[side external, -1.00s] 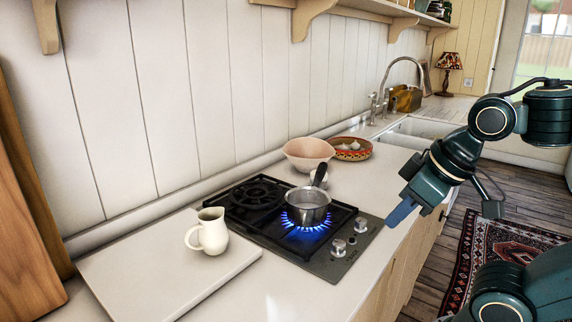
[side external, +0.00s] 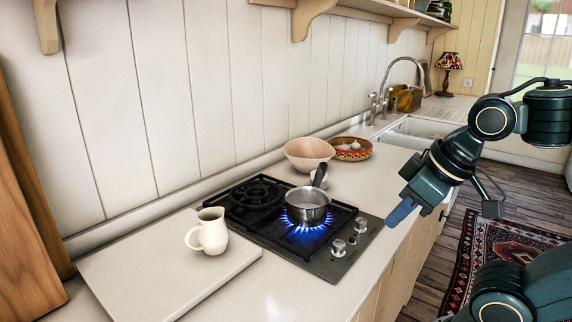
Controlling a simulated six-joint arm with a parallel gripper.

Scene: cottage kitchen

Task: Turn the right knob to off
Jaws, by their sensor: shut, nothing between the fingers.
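The hob (side external: 265,262) is set in the counter and has two metal knobs on its front strip. The right knob (side external: 361,225) is the one nearer the sink; the left knob (side external: 338,248) is beside it. Their exact pointer angles are too small to tell. A blue flame (side external: 311,241) burns under a metal saucepan (side external: 307,205) on the front burner. My gripper (side external: 402,211) is shut and empty, to the right of the right knob and apart from it, near the counter's front edge.
The rear burner (side external: 257,191) is empty, with no flame visible. A cream jug (side external: 209,232) stands on a white board (side external: 150,270) at left. A pink bowl (side external: 307,153) and a patterned bowl (side external: 350,151) stand behind the hob. The counter near the knobs is clear.

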